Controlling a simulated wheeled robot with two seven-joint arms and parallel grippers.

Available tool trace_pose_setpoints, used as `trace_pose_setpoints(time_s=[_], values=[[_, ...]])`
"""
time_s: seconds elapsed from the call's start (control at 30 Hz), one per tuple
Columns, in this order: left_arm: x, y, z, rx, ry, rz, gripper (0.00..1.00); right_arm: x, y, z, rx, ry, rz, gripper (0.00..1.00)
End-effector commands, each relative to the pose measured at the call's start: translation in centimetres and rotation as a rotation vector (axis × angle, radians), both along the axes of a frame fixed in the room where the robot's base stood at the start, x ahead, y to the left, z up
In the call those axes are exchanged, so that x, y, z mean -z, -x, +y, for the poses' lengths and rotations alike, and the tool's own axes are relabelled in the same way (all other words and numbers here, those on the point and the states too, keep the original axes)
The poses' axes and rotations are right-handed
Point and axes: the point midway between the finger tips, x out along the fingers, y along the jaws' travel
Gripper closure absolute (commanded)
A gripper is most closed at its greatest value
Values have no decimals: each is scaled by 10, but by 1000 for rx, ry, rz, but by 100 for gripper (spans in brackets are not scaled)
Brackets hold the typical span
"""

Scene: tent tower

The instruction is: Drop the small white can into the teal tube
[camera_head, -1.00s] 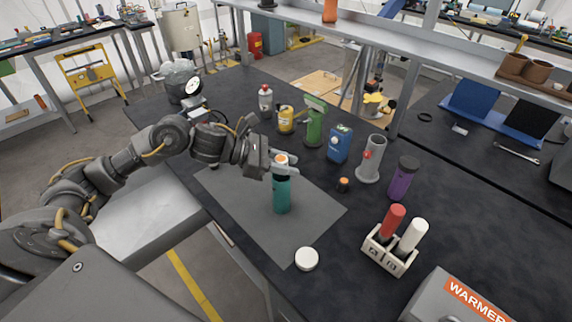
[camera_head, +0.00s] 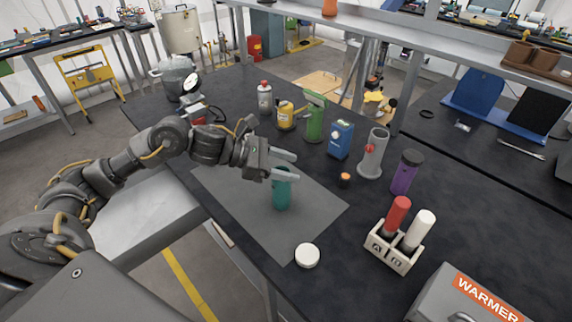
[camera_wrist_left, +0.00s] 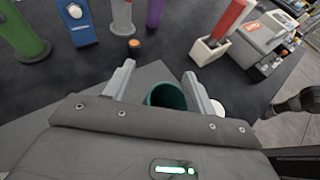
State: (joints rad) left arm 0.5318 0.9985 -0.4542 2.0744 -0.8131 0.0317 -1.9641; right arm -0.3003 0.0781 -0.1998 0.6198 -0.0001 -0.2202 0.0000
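The teal tube (camera_head: 282,194) stands upright on the grey mat (camera_head: 235,205). In the left wrist view its open rim (camera_wrist_left: 167,96) shows between my fingers, with a dark inside. My left gripper (camera_head: 284,165) is open and empty at the tube's top, one finger on each side of the mouth in the wrist view (camera_wrist_left: 160,90). I do not see the small white can in any view now; the inside of the tube is too dark to tell what it holds.
A white round lid (camera_head: 307,255) lies at the mat's front corner. A small orange-topped piece (camera_head: 344,180), a grey tube (camera_head: 373,155), a blue container (camera_head: 340,140) and a purple bottle (camera_head: 406,173) stand right of the mat. A holder (camera_head: 393,250) with red and white sticks is nearer.

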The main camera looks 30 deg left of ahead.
Motion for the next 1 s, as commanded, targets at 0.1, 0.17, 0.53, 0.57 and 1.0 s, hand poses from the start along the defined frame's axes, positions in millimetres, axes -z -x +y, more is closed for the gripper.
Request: trace_pose_setpoints(time_s=[0.1, 0.17, 0.53, 0.57, 1.0], values=[[7, 2, 1, 1, -10, 13, 45, 1, 0, 0, 0, 0, 0, 64], [7, 2, 1, 0, -10, 12, 45, 1, 0, 0, 0, 0, 0, 64], [-9, 24, 40, -4, -14, 6, 45, 24, 0, -3, -1, 3, 0, 64], [-12, 27, 44, -3, -14, 7, 45, 26, 0, -3, -1, 3, 0, 64], [-40, 52, 83, -1, -4, 1, 45, 45, 0, -3, -1, 3, -1, 64]])
